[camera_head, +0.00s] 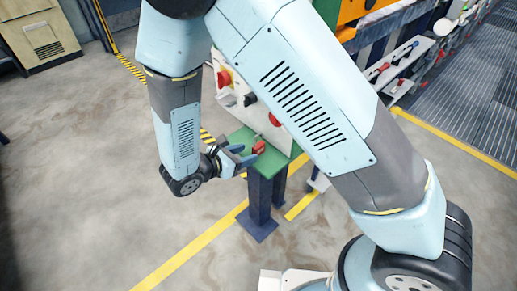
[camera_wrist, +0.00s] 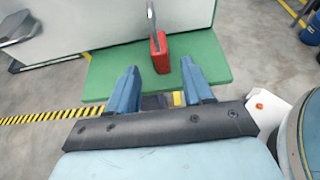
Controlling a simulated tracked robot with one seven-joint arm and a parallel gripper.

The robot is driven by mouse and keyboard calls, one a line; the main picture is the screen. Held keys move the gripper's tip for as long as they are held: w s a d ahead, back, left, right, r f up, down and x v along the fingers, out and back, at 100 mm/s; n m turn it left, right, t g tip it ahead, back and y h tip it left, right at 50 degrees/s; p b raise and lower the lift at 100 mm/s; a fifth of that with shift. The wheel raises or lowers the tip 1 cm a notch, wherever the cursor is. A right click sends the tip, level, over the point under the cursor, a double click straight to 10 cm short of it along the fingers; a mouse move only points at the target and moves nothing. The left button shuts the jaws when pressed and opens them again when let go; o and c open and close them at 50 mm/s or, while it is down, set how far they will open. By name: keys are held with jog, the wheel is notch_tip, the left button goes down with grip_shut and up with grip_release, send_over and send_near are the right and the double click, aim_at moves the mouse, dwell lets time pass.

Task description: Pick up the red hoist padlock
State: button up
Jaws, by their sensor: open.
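The red padlock (camera_wrist: 160,54) stands on a green shelf (camera_wrist: 108,76), its grey shackle pointing up and away in the wrist view. In the head view the padlock (camera_head: 258,147) shows as a small red block on the green shelf (camera_head: 273,159). My gripper (camera_wrist: 160,83) is open and empty, with its two blue fingers apart just short of the padlock. The padlock lies ahead of the gap between the fingertips. In the head view my gripper (camera_head: 243,156) is beside the shelf's left edge, close to the padlock.
A white panel (camera_head: 232,96) with red and black knobs rises behind the shelf. A dark blue post (camera_head: 259,205) holds the shelf up. A rack with tools (camera_head: 400,62) stands at the upper right. Open concrete floor (camera_head: 100,180) lies to the left.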

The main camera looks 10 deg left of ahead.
aim_at(253, 151)
jog(key=x, duration=0.4)
jog(key=shift+w+d, duration=0.3)
jog(key=shift+d, duration=0.05)
jog(key=shift+c, duration=0.4)
grip_shut()
